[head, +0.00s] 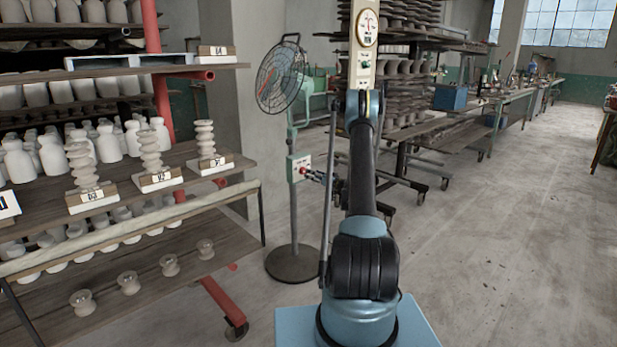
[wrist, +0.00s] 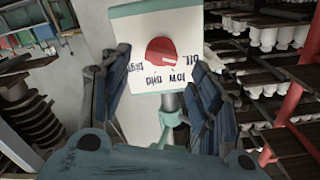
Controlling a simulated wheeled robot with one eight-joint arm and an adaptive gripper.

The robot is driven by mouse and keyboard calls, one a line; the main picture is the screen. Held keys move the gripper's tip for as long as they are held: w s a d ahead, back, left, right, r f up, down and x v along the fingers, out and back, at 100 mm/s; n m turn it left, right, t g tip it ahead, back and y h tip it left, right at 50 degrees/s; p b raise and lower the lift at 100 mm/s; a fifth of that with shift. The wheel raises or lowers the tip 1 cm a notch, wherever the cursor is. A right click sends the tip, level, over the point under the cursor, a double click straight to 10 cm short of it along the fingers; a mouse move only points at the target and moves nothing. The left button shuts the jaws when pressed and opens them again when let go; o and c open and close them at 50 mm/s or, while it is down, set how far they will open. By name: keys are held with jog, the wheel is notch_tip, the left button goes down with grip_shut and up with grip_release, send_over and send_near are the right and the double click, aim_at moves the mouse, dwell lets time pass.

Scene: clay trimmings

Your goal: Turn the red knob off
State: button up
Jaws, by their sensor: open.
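The red knob (wrist: 161,51) sits on a white panel with printed labels, upside down in the wrist view, that seem to read off, low, mid and high. The panel is the face of a control box (head: 293,160) on the stand of a floor fan (head: 279,76). In the head view the knob (head: 303,171) is a small red spot. My gripper (wrist: 158,62) is open, its two blue-padded fingers on either side of the knob, which shows between them. I see no contact. The knob's exact pointing is hard to read. In the head view my gripper (head: 313,175) is just right of the box.
Left of the fan, wooden shelves (head: 225,183) hold pale pottery and ribbed pieces on labelled blocks. The fan's round base (head: 292,264) is on the floor. Loaded racks (head: 420,155) stand behind my arm. The floor at right (head: 520,240) is clear.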

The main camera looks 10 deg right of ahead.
jog(key=v, duration=0.6)
jog(key=shift+s+d, duration=0.2)
jog(key=s+a+r+g+h, duration=0.2)
jog(key=s+a+r+g, duration=0.4)
jog(key=s+a+r, duration=0.7)
jog(key=s+r+g+h, duration=0.15)
jog(key=s+r, duration=0.25)
jog(key=s, duration=0.8)
jog(key=s+d+f+m+g+h, duration=0.1)
jog(key=s+d+f+h, duration=0.1)
jog(key=s, duration=1)
jog(key=s+d+f+g+h, duration=0.2)
jog(key=s+f, duration=0.1)
jog(key=s, duration=1)
jog(key=s+d+f+m+g+h, duration=0.1)
jog(key=s+d+f+g+h, duration=0.1)
jog(key=s, duration=1)
jog(key=shift+s+d+f+m+h, duration=0.3)
jog(key=shift+s+f+h, duration=0.15)
jog(key=shift+h, duration=0.1)
